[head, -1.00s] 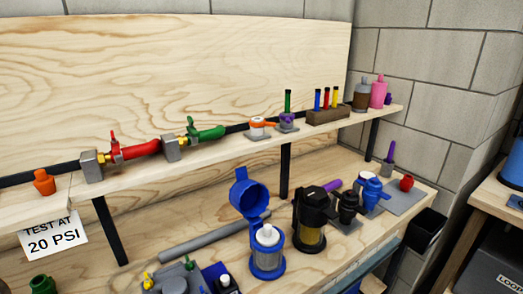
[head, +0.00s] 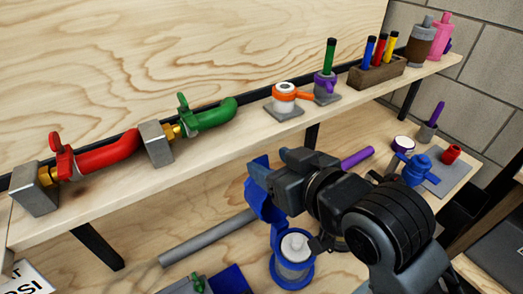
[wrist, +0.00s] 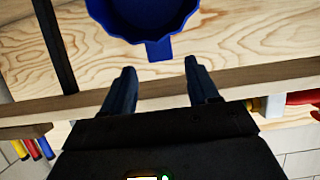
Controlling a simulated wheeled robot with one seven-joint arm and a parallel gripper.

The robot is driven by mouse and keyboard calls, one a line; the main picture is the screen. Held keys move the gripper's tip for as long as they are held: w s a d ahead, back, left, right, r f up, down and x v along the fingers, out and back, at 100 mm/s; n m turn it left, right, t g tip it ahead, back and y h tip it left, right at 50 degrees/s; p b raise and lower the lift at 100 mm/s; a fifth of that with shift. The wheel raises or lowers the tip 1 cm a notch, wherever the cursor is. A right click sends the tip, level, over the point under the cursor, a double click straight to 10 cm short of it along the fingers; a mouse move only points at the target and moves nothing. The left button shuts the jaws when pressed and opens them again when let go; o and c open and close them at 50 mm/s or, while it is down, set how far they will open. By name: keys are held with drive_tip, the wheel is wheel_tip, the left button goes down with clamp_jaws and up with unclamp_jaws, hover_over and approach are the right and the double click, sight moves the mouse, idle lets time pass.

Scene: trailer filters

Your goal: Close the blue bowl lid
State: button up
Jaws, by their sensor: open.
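The blue bowl lid (head: 260,188) stands raised and open behind the blue bowl (head: 291,272), which sits on the lower bench with a white-topped filter inside. In the wrist view the lid (wrist: 143,14) shows as a round blue cup, with a tab pointing toward my fingers. My gripper (wrist: 161,80) is open and empty, with the tab in line with the gap between its fingers and a little beyond the tips. In the head view my arm covers part of the lid and the fingertips are hidden.
Above the bench runs a narrow shelf (head: 215,165) with red and green valves, an orange-handled fitting and a marker block. A grey pipe (head: 205,238) lies left of the bowl. A small blue-capped filter (head: 416,172) and a red part (head: 451,154) stand to the right.

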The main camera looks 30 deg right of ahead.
sight(261, 157)
drive_tip(key=x, duration=0.4)
drive_tip(key=shift+w+f, duration=0.15)
drive_tip(key=shift+w, duration=0.25)
drive_tip(key=shift+x, duration=0.8)
drive_tip(key=shift+a, duration=0.1)
clamp_jaws()
